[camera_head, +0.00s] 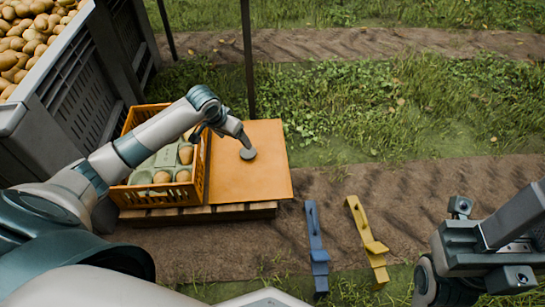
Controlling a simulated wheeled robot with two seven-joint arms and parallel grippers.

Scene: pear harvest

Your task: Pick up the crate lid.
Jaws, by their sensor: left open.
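The crate lid (255,180) is a flat orange panel lying on a low wooden pallet (244,210), right of the orange crate (202,172). My forearm hides part of the crate. My right gripper (468,250) is at the lower right, away from the lid; its fingers cannot be made out clearly.
The crate holds pears (162,177) in a pale green insert. A large grey bin (82,85) full of pears stands at the upper left. A dark post (248,60) rises behind the lid. Blue (316,245) and yellow (368,240) tools lie on the soil at right.

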